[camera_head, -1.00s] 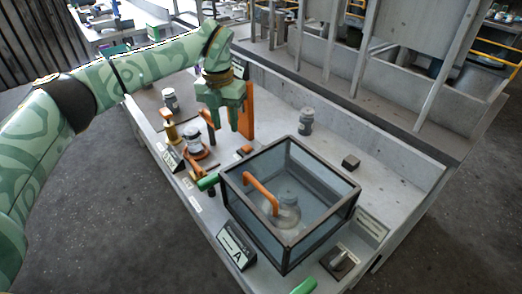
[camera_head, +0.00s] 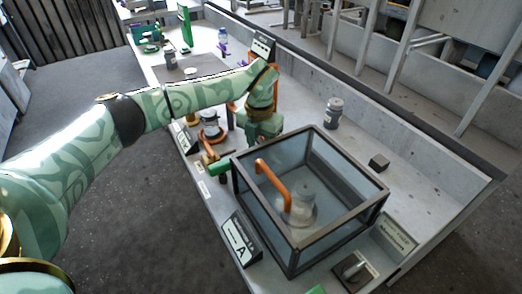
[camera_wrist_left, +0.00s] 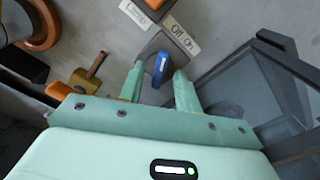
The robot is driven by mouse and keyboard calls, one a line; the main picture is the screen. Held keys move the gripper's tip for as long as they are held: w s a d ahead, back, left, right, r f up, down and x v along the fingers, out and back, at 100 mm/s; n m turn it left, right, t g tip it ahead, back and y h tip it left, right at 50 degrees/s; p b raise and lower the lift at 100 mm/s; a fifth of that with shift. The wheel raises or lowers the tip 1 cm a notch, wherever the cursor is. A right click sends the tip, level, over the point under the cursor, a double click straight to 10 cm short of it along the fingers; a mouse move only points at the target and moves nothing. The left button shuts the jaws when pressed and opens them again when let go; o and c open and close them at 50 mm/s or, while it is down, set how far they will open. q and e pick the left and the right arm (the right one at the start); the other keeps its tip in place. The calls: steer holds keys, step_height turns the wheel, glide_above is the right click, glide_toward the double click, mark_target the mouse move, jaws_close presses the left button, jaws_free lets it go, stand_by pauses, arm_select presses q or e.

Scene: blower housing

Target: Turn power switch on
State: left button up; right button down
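The lever shows between and just beyond the fingertips; contact cannot be told. In the head view my left gripper (camera_head: 263,136) points down over the bench behind the glass box, and the switch is hidden there. My right gripper is not in view.
A grey jar (camera_head: 333,113) and dark block (camera_head: 379,161) stand behind. A green-handled valve (camera_head: 219,168) sits left of the box.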

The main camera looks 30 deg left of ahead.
arm_select(q)
steer(key=shift+f, duration=0.5)
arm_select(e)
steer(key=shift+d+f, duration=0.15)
arm_select(q)
steer(key=shift+c, duration=0.3)
jaws_close()
